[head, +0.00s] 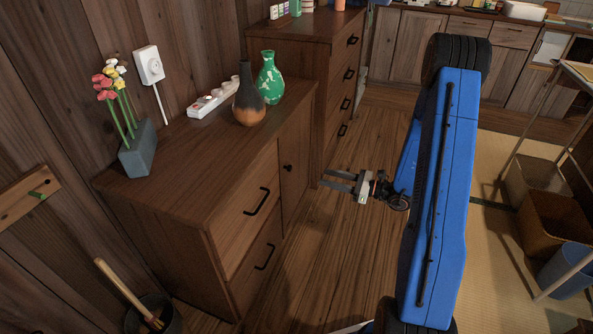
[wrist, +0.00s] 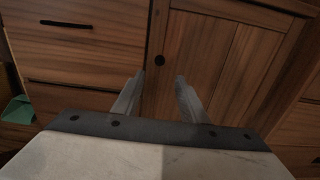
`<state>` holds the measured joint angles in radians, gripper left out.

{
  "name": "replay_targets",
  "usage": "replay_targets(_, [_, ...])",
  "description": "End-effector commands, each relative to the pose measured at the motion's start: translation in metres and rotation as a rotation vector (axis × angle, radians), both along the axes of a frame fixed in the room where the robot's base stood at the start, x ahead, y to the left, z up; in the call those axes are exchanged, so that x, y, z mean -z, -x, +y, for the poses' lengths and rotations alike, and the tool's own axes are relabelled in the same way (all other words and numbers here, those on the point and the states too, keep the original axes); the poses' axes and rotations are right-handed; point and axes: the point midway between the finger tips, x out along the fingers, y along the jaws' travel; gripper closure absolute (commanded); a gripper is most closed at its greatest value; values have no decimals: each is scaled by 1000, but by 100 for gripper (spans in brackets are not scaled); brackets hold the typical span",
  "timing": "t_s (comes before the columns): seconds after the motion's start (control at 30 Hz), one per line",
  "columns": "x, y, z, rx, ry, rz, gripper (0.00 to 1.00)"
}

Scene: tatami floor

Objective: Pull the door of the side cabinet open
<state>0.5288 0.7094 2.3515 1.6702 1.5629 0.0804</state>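The side cabinet (head: 160,205) is a low brown wooden unit against the wall, with two drawers and a narrow door (head: 295,190) at its right end. The door looks shut. Its small dark round knob (head: 288,168) is near the door's left edge. In the wrist view the door (wrist: 205,50) and the knob (wrist: 160,60) lie ahead of my gripper (wrist: 160,76), the knob in line with the gap between the fingers. In the head view my gripper (head: 325,179) is open and empty, to the right of the door and apart from the knob.
A taller drawer cabinet (head: 290,50) stands just beyond the side cabinet. Vases (head: 249,105), a power strip (head: 213,99) and a flower pot (head: 139,150) stand on the side cabinet. The wooden floor (head: 335,255) in front is clear. Bins (head: 553,222) are at the right.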

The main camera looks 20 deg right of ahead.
Motion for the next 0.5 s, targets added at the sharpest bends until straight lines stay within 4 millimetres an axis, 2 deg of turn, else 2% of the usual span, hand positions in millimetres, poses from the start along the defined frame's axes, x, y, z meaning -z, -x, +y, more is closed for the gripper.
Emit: replay_targets(0.5, [0,-45,64,-3,0,0,61])
